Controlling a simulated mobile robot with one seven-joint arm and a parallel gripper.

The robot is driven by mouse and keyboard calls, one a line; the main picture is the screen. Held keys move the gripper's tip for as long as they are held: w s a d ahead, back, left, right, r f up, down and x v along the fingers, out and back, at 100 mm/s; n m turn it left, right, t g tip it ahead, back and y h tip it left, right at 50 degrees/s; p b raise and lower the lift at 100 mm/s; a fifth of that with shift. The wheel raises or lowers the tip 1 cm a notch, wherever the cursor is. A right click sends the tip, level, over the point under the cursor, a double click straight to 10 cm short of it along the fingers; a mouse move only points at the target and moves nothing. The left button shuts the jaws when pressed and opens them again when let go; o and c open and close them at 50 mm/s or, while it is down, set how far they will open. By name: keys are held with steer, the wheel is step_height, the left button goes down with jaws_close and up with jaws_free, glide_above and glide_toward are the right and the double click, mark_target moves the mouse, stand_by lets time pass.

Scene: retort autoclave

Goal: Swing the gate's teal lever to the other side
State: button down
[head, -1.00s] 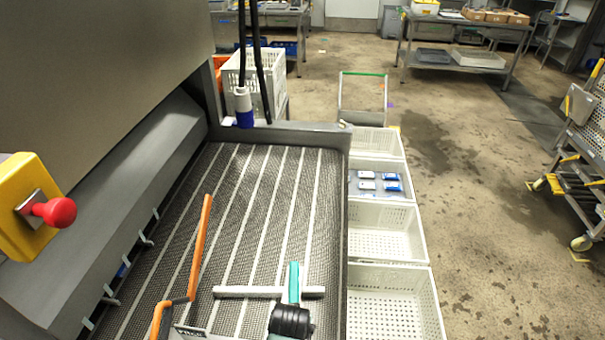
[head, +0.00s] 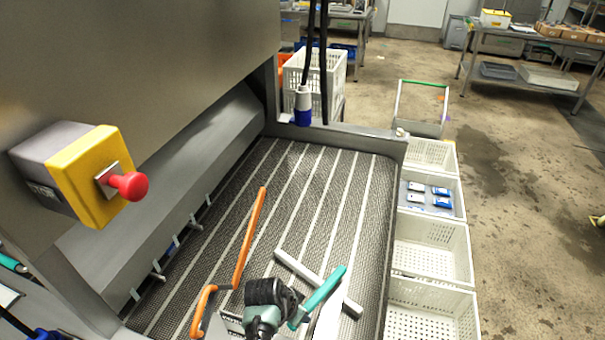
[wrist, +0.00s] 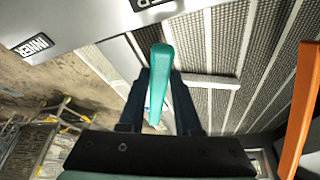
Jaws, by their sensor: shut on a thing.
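The teal lever (head: 323,290) is a straight handle low in the head view, tilted toward the upper right. It passes over a pale bar (head: 292,264) that lies diagonally above the mesh belt. My gripper (head: 296,308) is at the lever's near part. In the wrist view the lever (wrist: 161,75) stands between the two dark fingers of my gripper (wrist: 160,82), which is shut on it. The lever's lower end is hidden by my gripper. A plate lettered INNER (wrist: 30,45) shows at the left of the wrist view; a second plate is cut off at the top.
An orange bent bar (head: 250,235) stands left of the lever. A yellow box with a red button (head: 127,186) juts out at the left. White crates (head: 430,250) line the belt's right side. A blue-ended hanging connector (head: 302,108) is at the back.

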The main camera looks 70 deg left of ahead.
steer(key=shift+a, duration=0.1)
steer(key=c, duration=0.6)
jaws_free()
steer(key=shift+r, duration=0.1)
steer(key=v, duration=1.2)
steer(key=shift+s+d+r, duration=0.25)
steer(key=shift+r, duration=0.05)
